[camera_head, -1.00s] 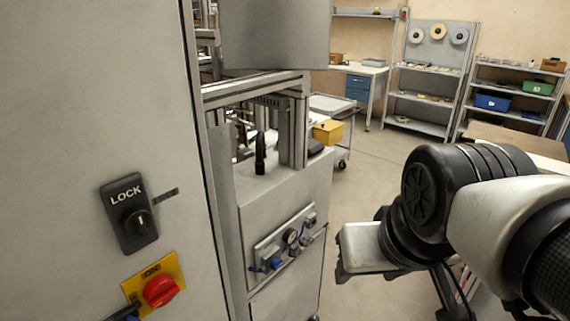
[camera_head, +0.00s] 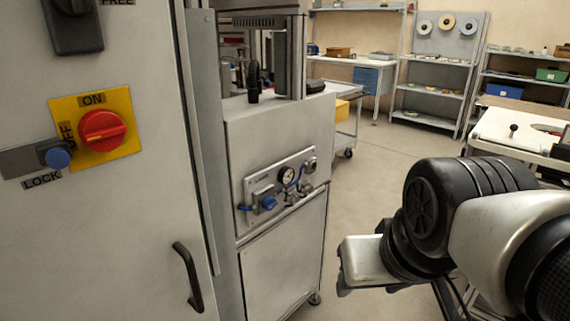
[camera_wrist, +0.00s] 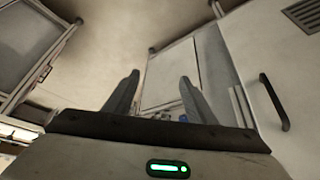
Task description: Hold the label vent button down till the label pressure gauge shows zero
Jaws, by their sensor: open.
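A small pneumatic panel (camera_head: 252,184) is on the front of the grey machine cabinet, in the middle of the head view. It carries a round white-faced pressure gauge (camera_head: 287,174), a blue knob (camera_head: 268,203), blue tubing and small fittings. The gauge needle is too small to read, and I cannot tell which part is the label vent button. My gripper (camera_head: 346,284) is to the right of the panel and lower in the picture, apart from it. In the wrist view its two fingers (camera_wrist: 159,82) are spread with nothing between them.
A tall cabinet door at the left has a red rotary switch (camera_head: 103,130) on a yellow plate, a blue-ended lock (camera_head: 58,158) and a black handle (camera_head: 188,277). A white-topped table (camera_head: 497,128) stands at the right. The floor (camera_head: 365,180) between is clear.

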